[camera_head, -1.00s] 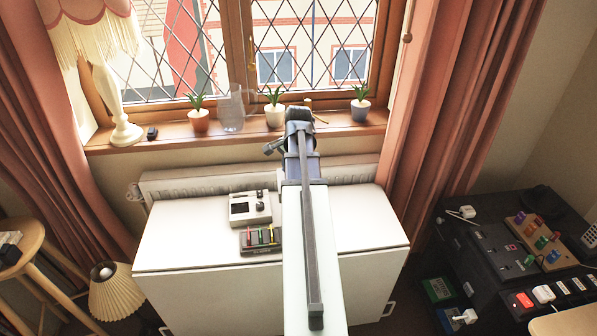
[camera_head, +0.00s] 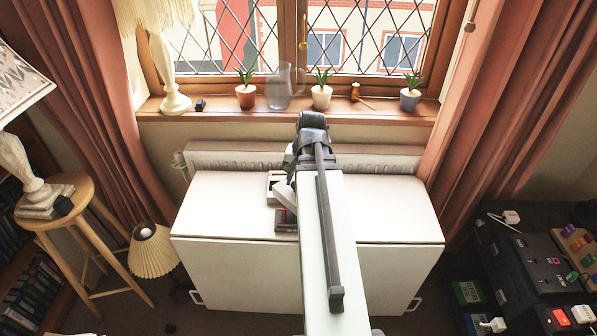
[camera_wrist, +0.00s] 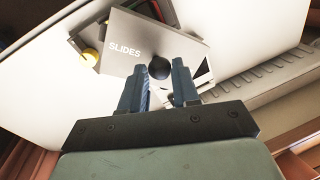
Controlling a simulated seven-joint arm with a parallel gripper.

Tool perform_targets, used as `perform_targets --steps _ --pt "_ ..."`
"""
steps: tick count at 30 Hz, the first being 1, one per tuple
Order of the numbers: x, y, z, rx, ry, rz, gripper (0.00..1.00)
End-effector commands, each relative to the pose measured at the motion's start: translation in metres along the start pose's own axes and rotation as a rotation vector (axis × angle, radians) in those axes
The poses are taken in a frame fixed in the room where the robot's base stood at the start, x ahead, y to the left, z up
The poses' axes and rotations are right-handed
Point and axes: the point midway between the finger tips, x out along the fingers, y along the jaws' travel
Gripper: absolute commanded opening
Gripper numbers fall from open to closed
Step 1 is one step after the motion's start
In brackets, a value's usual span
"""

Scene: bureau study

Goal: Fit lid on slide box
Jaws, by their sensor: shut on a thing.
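In the wrist view a flat grey lid (camera_wrist: 125,42) marked "SLIDES" has a round black knob (camera_wrist: 159,67). My gripper (camera_wrist: 158,72) is shut on this knob, with one blue finger on each side. In the head view the lid shows as a pale slab (camera_head: 287,190) beside my arm, over the things on the white table. I cannot tell how the lid lines up with the box.
The white table (camera_head: 395,210) is bare to the right of my arm. A pale device (camera_head: 272,187) stands behind the slide box, partly covered. A radiator (camera_head: 235,157) and a windowsill with potted plants and a glass jug (camera_head: 280,88) are behind. A wooden stool (camera_head: 75,215) stands left.

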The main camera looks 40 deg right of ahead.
Motion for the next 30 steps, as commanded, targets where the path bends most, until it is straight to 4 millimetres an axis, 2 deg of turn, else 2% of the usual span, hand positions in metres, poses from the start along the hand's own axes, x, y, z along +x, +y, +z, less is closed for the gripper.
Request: perform_targets --steps 9,15,21,30 --pt "-0.001 0.003 0.017 -0.459 -0.091 -0.001 0.06" --pt "-0.002 0.004 0.022 -0.686 -0.135 0.0 0.06" --pt "-0.002 0.005 0.023 -0.808 -0.158 -0.001 0.06" --pt "0.007 0.007 0.023 -0.835 -0.165 0.0 0.06"
